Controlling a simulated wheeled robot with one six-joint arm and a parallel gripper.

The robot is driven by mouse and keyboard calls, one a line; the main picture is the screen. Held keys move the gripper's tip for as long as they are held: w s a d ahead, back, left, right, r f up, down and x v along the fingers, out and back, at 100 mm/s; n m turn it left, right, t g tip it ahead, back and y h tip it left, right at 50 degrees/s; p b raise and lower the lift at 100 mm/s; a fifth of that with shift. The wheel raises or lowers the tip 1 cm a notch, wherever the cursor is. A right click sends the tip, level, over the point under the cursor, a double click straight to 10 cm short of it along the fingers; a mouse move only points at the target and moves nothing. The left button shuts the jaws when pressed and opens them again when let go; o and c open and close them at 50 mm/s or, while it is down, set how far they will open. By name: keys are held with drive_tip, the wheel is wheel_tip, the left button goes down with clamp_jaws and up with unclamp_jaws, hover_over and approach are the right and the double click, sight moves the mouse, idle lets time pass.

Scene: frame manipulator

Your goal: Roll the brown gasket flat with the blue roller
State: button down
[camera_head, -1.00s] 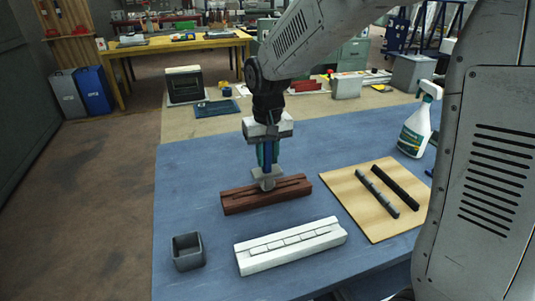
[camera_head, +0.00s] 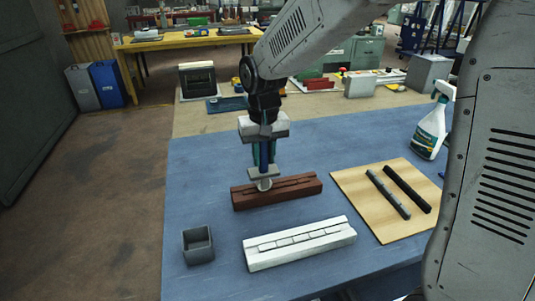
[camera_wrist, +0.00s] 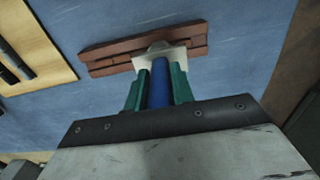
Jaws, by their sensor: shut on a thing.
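The blue roller (camera_head: 264,151) stands upright in my gripper (camera_head: 264,164), its blue handle between the green fingers; it also shows in the wrist view (camera_wrist: 158,84). Its pale grey wheel is at the top face of the long brown bar (camera_head: 297,188), left of the bar's middle in the head view. I cannot tell whether the wheel presses on it. The bar has a lengthwise groove with a brown strip, seemingly the gasket (camera_head: 293,181); the part behind the wheel is hidden. The brown bar also shows in the wrist view (camera_wrist: 105,57).
A white bar (camera_head: 300,242) with several segments along its top lies in front. An open grey box (camera_head: 198,246) stands front left. A wooden board (camera_head: 373,222) at right bears a grey and a black strip. A spray bottle (camera_head: 432,130) stands back right. Blue mat is clear left of the brown bar.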

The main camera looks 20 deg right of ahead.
drive_tip(key=shift+a, duration=1.25)
drive_tip(key=a, duration=0.3)
drive_tip(key=shift+a, duration=0.1)
wheel_tip(320, 180, up, 6)
idle(0.5)
idle(0.4)
